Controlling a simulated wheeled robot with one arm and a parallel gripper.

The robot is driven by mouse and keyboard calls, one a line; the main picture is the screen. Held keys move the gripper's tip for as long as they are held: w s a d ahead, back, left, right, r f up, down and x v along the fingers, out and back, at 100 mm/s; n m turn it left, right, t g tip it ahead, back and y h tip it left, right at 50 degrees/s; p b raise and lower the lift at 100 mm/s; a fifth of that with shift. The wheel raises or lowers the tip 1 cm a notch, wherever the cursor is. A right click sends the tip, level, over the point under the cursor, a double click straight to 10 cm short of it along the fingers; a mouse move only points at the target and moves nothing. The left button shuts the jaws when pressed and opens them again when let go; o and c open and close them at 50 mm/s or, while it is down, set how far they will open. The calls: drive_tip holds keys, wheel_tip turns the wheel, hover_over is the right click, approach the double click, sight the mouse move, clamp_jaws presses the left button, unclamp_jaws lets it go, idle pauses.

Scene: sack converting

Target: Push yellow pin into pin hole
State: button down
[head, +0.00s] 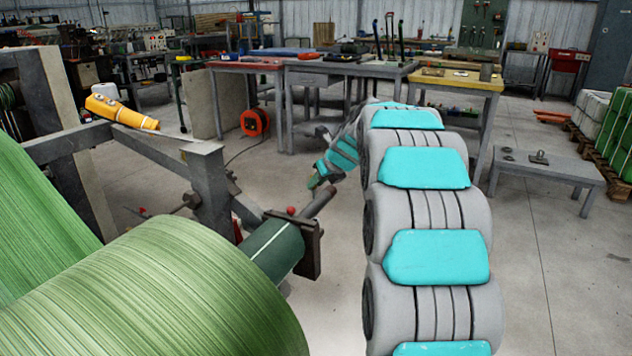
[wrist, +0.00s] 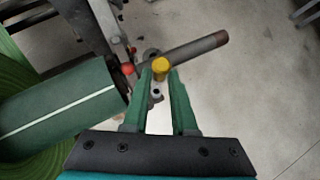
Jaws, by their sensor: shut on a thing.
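In the wrist view the yellow pin (wrist: 160,67) is held between the green fingertips of my gripper (wrist: 160,76), which is shut on it. Only its round yellow head shows; its lower part is hidden. The pin is over or beside the metal fitting on the grey shaft (wrist: 197,48). A small ring with a dark centre (wrist: 156,94) shows between the fingers, just below the pin; I cannot tell if this is the pin hole. In the head view my gripper (head: 315,184) is small, near the shaft end (head: 319,202), and the pin cannot be made out.
A red knob (head: 291,211) sits by the shaft bracket (head: 308,246), close left of my fingers in the wrist view (wrist: 127,69). A dark green core (head: 276,250) and large green roll (head: 165,300) lie left.

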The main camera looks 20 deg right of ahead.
wheel_tip(320, 180, down, 6)
idle(0.7)
drive_tip(key=shift+s+d+f, duration=0.1)
drive_tip(key=shift+s+f, duration=0.05)
drive_tip(key=shift+f, duration=1.05)
idle(1.7)
drive_tip(key=c, duration=1)
unclamp_jaws()
drive_tip(key=shift+c, duration=0.2)
drive_tip(key=shift+o, duration=0.2)
drive_tip(key=o, duration=0.5)
drive_tip(key=shift+s+r, duration=0.3)
drive_tip(key=shift+r, duration=1.25)
drive_tip(key=shift+s+r, duration=0.3)
drive_tip(key=shift+r, duration=1.2)
drive_tip(key=shift+s+r, duration=0.3)
drive_tip(key=shift+r, duration=1.25)
